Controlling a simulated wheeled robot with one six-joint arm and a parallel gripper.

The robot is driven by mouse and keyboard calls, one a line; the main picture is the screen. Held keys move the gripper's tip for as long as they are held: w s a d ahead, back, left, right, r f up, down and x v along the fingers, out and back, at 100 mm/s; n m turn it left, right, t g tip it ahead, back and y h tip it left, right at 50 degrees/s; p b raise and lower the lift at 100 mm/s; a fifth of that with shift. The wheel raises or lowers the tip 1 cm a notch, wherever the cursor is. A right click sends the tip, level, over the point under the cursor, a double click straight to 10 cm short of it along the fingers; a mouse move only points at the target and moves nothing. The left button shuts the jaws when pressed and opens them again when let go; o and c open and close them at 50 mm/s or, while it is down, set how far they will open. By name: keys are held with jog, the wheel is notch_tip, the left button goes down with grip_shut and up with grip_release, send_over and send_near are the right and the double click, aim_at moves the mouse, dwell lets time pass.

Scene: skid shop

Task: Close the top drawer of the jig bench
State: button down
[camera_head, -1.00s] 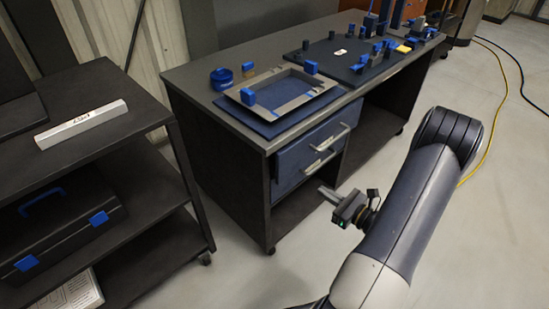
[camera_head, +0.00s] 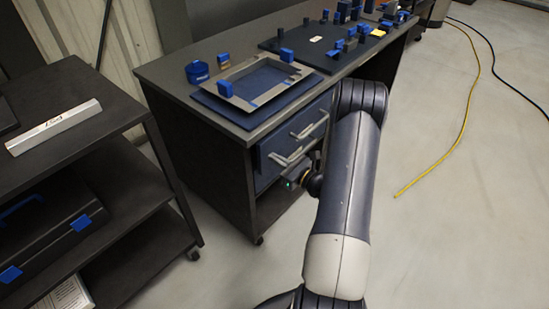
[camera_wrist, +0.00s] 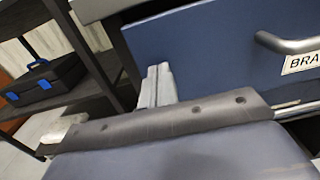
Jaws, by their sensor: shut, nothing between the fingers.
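The jig bench (camera_head: 205,150) has blue drawers below its right front. The top drawer (camera_head: 283,142) has a grey bar handle (camera_head: 310,125). In the wrist view a blue drawer front (camera_wrist: 210,50) fills the upper right, with a grey handle (camera_wrist: 285,45) and a partly cut-off label starting "BRA". It appears to stand out from the bench, but how far is unclear. My gripper (camera_wrist: 157,72) is shut and empty, with its fingertips close to the lower left of that front. Contact cannot be told. In the head view my gripper (camera_head: 284,164) overlaps the lower handle area.
A dark shelf unit (camera_head: 75,147) stands left of the bench, holding a dark case with blue latches (camera_head: 50,228). A grey tray frame (camera_head: 250,103) and blue-topped parts lie on the bench.

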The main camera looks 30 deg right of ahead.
aim_at(267, 153)
jog(key=shift+w+a, duration=0.2)
jog(key=shift+w, duration=0.25)
jog(key=b+x, duration=0.1)
jog(key=x, duration=0.3)
jog(key=shift+w+a+f, duration=0.1)
jog(key=shift+w, duration=0.05)
jog(key=shift+r, duration=0.2)
